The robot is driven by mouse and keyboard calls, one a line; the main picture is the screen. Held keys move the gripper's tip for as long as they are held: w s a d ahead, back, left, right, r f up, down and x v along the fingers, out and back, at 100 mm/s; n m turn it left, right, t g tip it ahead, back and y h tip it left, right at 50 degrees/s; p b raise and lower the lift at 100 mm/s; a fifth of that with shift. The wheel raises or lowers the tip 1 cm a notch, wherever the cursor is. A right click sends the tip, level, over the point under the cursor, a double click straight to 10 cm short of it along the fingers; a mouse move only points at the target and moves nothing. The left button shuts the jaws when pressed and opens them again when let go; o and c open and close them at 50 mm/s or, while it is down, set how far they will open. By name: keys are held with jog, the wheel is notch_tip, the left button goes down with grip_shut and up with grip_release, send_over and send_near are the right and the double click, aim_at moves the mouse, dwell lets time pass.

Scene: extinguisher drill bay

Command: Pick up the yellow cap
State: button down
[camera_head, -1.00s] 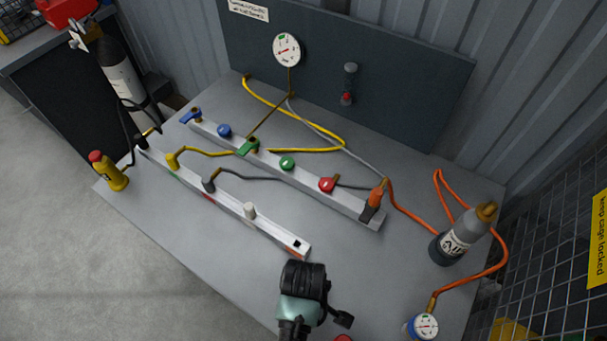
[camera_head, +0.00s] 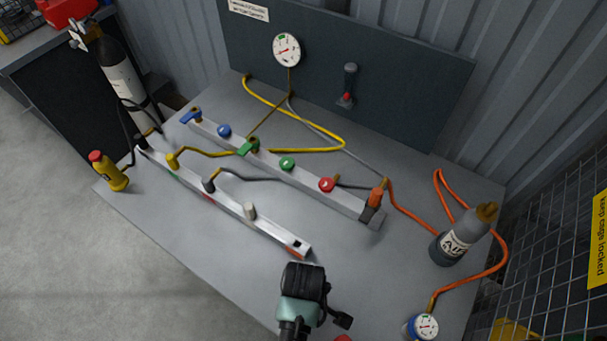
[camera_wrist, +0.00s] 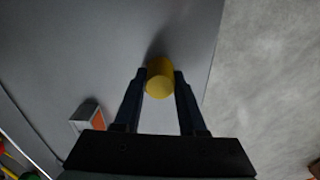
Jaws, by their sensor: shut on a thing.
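The yellow cap (camera_wrist: 159,79) shows in the wrist view as a short round yellow piece between my fingertips. My gripper (camera_wrist: 160,84) is shut on it, with one dark finger on each side. A grey surface lies behind the cap, with a shadow beside it; I cannot tell whether the cap touches it. In the head view my gripper (camera_head: 300,285) is over the front edge of the bench, and my own wrist hides the cap there.
The grey bench (camera_head: 250,262) carries two rails with coloured fittings (camera_head: 287,163), hoses, a grey AIR bottle (camera_head: 452,245) and a blue gauge (camera_head: 422,326) at right. A yellow cylinder (camera_head: 112,172) stands at the left. The rail's orange end (camera_wrist: 90,116) is near my gripper.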

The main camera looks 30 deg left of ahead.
notch_tip(320, 180, up, 10)
jog(key=shift+r, duration=0.1)
dwell(0.4)
